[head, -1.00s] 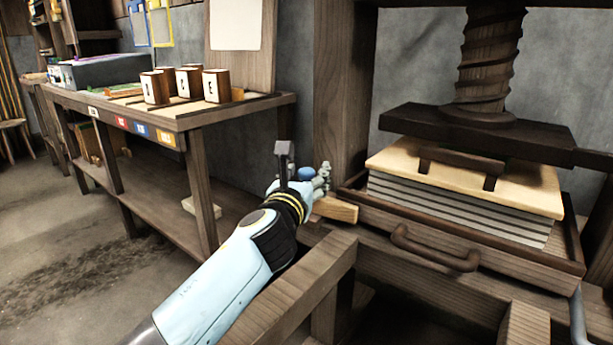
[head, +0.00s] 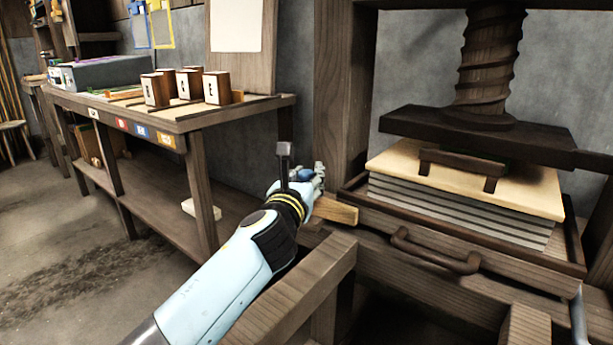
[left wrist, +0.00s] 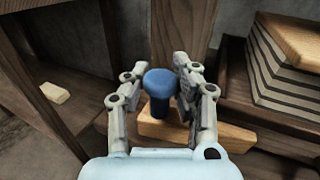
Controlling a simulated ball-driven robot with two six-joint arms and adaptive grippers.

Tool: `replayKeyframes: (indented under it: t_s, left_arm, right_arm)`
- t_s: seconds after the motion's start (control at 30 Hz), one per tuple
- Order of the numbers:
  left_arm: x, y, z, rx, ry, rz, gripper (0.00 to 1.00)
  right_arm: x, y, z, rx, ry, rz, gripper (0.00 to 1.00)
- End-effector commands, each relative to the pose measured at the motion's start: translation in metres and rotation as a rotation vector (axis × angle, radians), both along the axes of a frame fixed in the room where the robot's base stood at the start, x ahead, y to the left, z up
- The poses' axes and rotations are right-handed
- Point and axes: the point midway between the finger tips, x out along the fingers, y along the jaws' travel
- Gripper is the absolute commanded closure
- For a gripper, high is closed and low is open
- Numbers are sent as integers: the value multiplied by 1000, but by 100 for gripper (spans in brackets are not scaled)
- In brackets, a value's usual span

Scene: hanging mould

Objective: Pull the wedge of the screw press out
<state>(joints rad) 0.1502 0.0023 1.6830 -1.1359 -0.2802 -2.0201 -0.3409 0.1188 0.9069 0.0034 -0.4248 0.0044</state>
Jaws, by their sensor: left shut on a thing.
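The screw press (head: 490,65) stands at the right in the head view, its dark plate above a pale board and a striped stack. The wedge (head: 335,210) is a light wooden bar low at the left of the press, beside its post; it also shows in the left wrist view (left wrist: 232,137). A blue knob (left wrist: 160,82) stands up from the wedge. My left gripper (head: 308,177) is shut on the knob, with its fingers (left wrist: 162,95) on both sides of it. Fingers and hand hide part of the wedge.
A drawer-like tray with a wooden handle (head: 437,257) is at the front of the press. A wooden beam (head: 300,290) runs close beside my left forearm. A bench (head: 190,122) with several lettered blocks stands at the left. Free floor lies at the far left.

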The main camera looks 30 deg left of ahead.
Motion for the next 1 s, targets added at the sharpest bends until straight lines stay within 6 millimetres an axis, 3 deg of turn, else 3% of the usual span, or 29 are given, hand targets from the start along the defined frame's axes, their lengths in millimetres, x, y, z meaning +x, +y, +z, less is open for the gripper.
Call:
replayKeyframes:
  t_s: [0.13, 0.3, 0.4, 0.77, 0.8, 1.0]
  left_arm:
    - [2, 12, 0, 1, 1, 0, 100]
    - [7, 48, 1, 4, 0, 1, 100]
    - [8, 63, 0, 2, 1, 1, 100]
    - [9, 70, -1, -1, 2, 4, 100]
    - [9, 70, -1, -1, 2, 4, 73]
    - [9, 69, -1, -1, 2, 2, 46]
  right_arm:
    - [1, 0, 3, 0, -6, 1, 60]
    - [-18, 0, 1, 1, 13, -3, 60]
    - [-16, 1, 2, 3, 7, -4, 60]
    - [-11, 2, 2, 3, -1, -4, 60]
    - [-11, 2, 2, 3, 0, -4, 60]
    - [-11, 2, 2, 3, 1, -4, 60]
